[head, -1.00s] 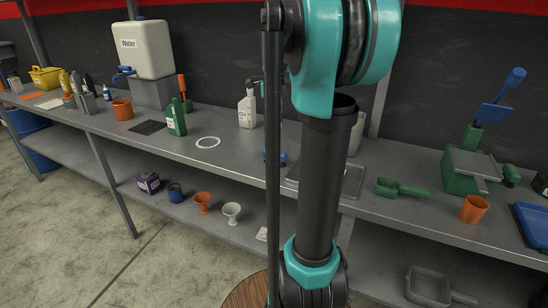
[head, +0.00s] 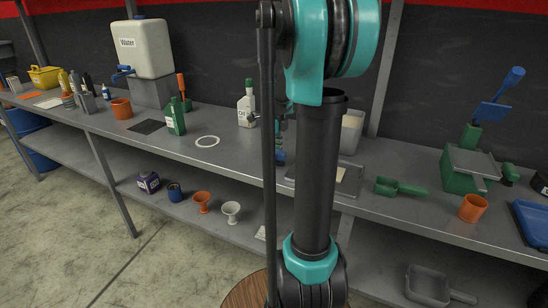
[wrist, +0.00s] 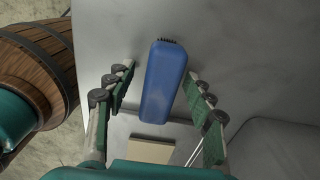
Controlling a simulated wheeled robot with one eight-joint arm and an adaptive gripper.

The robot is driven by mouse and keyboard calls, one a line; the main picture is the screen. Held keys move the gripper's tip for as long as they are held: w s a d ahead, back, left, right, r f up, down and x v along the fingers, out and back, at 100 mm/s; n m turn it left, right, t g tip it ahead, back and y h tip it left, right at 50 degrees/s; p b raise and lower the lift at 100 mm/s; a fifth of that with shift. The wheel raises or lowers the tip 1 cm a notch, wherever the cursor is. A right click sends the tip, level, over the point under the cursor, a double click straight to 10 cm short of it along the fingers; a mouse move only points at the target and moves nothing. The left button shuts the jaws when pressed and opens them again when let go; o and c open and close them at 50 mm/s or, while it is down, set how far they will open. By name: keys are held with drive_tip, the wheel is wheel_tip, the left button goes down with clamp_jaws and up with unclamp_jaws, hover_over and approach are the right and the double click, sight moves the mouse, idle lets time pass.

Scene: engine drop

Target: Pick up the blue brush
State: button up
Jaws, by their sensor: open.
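The blue brush (wrist: 163,82) shows in the wrist view as a long rounded blue body, with dark bristles just visible at its far end. It lies over the grey tabletop, lengthwise between the fingers. My gripper (wrist: 163,92) is open, with one green-padded finger on each side of the brush and a visible gap to both. In the head view, only a small blue piece (head: 281,157), likely the brush, shows beside my arm. My arm hides most of the gripper there.
A shallow tray (head: 300,180) with a cream block (wrist: 150,150) is close to the brush. A green scoop (head: 400,188), green box (head: 463,180) and orange cup (head: 473,208) stand right. A white bottle (head: 246,108) and white ring (head: 207,141) are left.

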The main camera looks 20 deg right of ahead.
sight(274, 150)
clamp_jaws()
idle(0.4)
wheel_tip(274, 150, up, 20)
idle(0.6)
